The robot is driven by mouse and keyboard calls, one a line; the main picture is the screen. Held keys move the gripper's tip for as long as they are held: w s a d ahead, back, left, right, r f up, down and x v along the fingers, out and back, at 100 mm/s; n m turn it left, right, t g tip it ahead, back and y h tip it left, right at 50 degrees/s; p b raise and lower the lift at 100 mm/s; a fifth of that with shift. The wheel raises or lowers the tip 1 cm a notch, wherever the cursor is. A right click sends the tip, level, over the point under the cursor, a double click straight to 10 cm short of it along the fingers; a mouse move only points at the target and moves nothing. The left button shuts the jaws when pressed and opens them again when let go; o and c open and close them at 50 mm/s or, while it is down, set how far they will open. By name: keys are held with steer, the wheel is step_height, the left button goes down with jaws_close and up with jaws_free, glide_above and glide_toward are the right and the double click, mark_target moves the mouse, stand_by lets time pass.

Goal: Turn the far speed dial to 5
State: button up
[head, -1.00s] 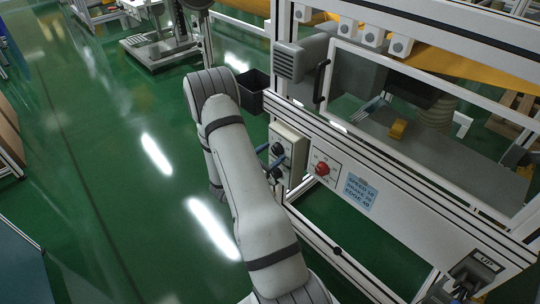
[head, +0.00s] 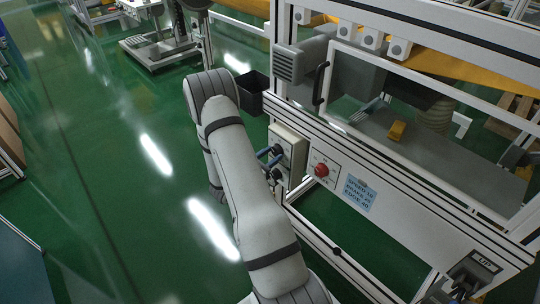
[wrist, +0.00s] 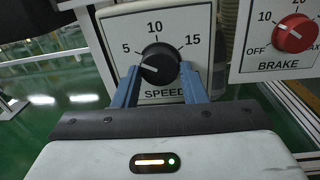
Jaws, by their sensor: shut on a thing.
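The far speed dial is a black knob (head: 278,150) on a pale panel on the machine's frame. In the wrist view the black knob (wrist: 160,58) sits above the word SPEED, with 5, 10 and 15 around it. Its white pointer line points left and slightly up, close to the 5. My gripper (wrist: 161,72) has one blue finger on each side of the knob and is shut on it. In the head view my gripper (head: 270,155) reaches the upper knob from the left, partly hidden by my arm.
A red BRAKE dial (wrist: 295,33) is to the right, also seen in the head view (head: 321,170). A blue note (head: 359,193) is beside it. Green floor is open at left.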

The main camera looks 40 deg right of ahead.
steer(key=o, duration=1)
steer(key=shift+a, duration=0.1)
steer(key=s+a+p, duration=0.1)
steer(key=a, duration=0.6)
steer(key=shift+a, duration=0.25)
